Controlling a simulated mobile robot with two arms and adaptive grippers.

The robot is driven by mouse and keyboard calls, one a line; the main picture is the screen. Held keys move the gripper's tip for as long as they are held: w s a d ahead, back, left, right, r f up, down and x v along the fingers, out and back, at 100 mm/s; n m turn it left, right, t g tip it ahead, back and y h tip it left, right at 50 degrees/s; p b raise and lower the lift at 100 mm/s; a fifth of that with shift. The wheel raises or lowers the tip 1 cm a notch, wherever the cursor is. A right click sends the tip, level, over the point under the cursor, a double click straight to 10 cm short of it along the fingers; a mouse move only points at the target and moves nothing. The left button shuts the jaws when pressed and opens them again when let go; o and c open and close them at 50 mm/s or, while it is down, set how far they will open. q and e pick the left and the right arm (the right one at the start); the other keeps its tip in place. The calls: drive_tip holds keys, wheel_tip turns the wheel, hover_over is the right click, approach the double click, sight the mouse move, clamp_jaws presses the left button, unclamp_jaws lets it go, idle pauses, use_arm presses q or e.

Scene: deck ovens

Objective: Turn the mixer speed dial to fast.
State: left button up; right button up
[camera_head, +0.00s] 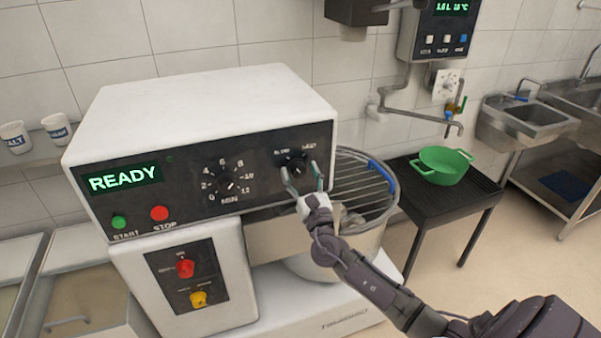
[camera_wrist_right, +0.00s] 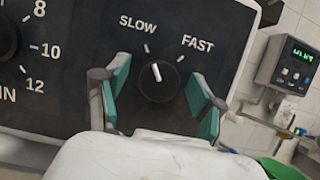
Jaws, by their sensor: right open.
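The mixer speed dial (camera_head: 297,162) is a round black knob on the mixer's dark front panel. In the right wrist view the dial (camera_wrist_right: 158,84) has a white pointer line that points up, closer to the SLOW tick than to the FAST tick. My right gripper (camera_head: 304,180) is open in front of the dial. In the right wrist view the teal finger pads of the gripper (camera_wrist_right: 160,104) stand on either side of the knob, with gaps to it. My left gripper is not in view.
The mixer panel also has a timer dial (camera_head: 226,183), a green START button (camera_head: 119,222) and a red STOP button (camera_head: 159,213). A wire guard (camera_head: 362,190) covers the bowl beside my gripper. A green pot (camera_head: 442,166) stands on a black table (camera_head: 424,205).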

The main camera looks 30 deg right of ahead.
drive_tip(key=shift+s+r, duration=0.1)
drive_tip(key=c, duration=1.1)
drive_tip(key=shift+c, duration=0.2)
drive_tip(key=shift+m, duration=0.3)
drive_tip(key=shift+m+g+h+b, duration=0.4)
drive_tip(key=shift+m+h+b, duration=0.65)
drive_tip(key=shift+m, duration=0.65)
drive_tip(key=m+h, duration=0.1)
drive_tip(key=m, duration=0.1)
drive_tip(key=m+g+h+b, duration=0.1)
drive_tip(key=m, duration=0.2)
drive_tip(key=shift+h, duration=0.25)
drive_tip(key=m+g, duration=0.1)
drive_tip(key=m, duration=0.1)
drive_tip(key=m+g+h, duration=0.1)
drive_tip(key=m, duration=0.1)
drive_tip(key=shift+r+m, duration=0.2)
drive_tip(key=shift+m, duration=0.2)
drive_tip(key=m+g, duration=0.2)
drive_tip(key=m, duration=0.2)
drive_tip(key=shift+m+h+p, duration=0.3)
drive_tip(key=shift+h+p, duration=0.05)
drive_tip(key=shift+h, duration=0.05)
drive_tip(key=shift+r, duration=0.1)
